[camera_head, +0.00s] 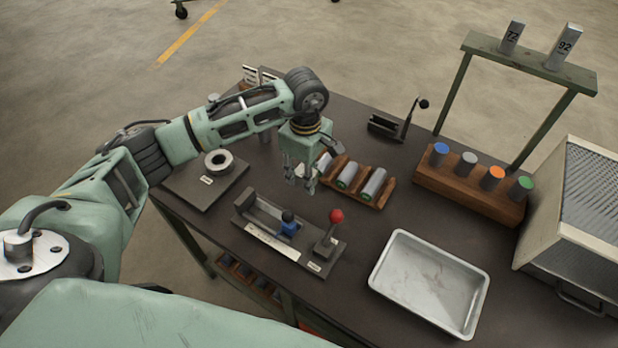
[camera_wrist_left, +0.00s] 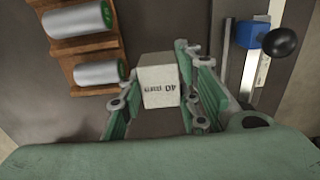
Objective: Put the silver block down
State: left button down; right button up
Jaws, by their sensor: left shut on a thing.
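My left gripper (camera_head: 300,182) points down over the dark table, just left of a wooden rack. The block sits between the green finger pads. In the head view I cannot make out the block, which the gripper hides. I cannot tell whether the block touches the table. My right gripper is not in view.
The wooden rack (camera_head: 383,198) holds silver cylinders, some green-ended. A slide fixture with a blue piece (camera_head: 288,228) and a red-knobbed lever (camera_head: 336,216) stand in front. A metal tray (camera_head: 425,285), a block with coloured cylinders (camera_head: 470,193) and a frame bearing numbered blocks (camera_head: 530,58) are right.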

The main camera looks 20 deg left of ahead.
pick_arm(q)
notch_tip(320, 180, down, 4)
jog(key=shift+d+r+p, duration=0.1)
jog(key=shift+r+p, duration=0.15)
jog(key=shift+p, duration=0.35)
jog(key=shift+f, duration=0.3)
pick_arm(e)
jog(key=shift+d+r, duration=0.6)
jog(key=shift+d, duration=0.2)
pick_arm(q)
jog(key=shift+f, duration=0.1)
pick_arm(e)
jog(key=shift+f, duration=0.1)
pick_arm(q)
jog(key=shift+f+b, duration=0.15)
jog(key=shift+b, duration=0.2)
jog(key=c, duration=1.4)
grip_release()
jog(key=shift+o, duration=0.6)
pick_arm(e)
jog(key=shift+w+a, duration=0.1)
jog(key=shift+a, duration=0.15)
